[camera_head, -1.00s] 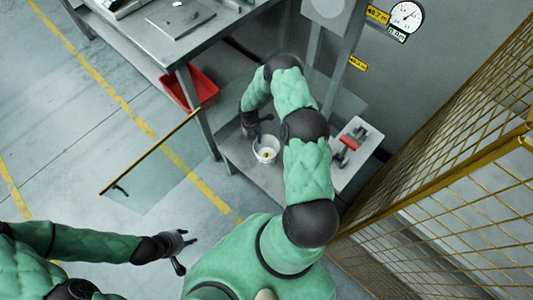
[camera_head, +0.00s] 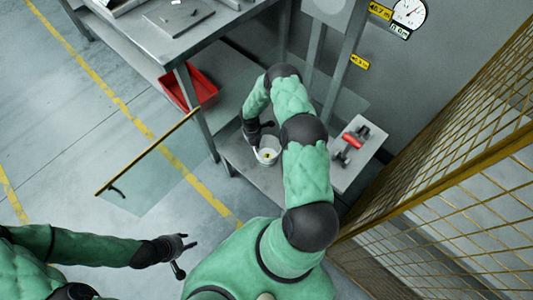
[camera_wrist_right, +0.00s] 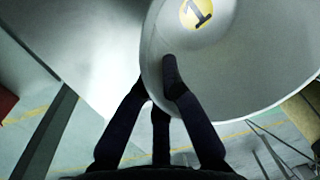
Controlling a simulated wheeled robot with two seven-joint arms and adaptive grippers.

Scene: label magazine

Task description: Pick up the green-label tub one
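A white tub (camera_head: 268,156) stands upright on the low grey shelf, with a small yellow mark inside. In the right wrist view the tub (camera_wrist_right: 245,65) fills the upper right; its yellow disc shows a black 1. No green label shows. My right gripper (camera_head: 257,140) is at the tub's left rim. In the wrist view its fingers (camera_wrist_right: 158,80) straddle the rim, one inside the tub and the others outside. Whether they press on the wall is not clear. My left gripper (camera_head: 186,256) is empty with fingers spread, over the floor at lower left.
A light board with a red-handled tool (camera_head: 353,141) lies right of the tub. A red bin (camera_head: 190,88) sits left of it under the grey table (camera_head: 215,35). A yellow mesh fence (camera_head: 460,160) stands at the right. A yellow-edged clear panel (camera_head: 150,150) is at the left.

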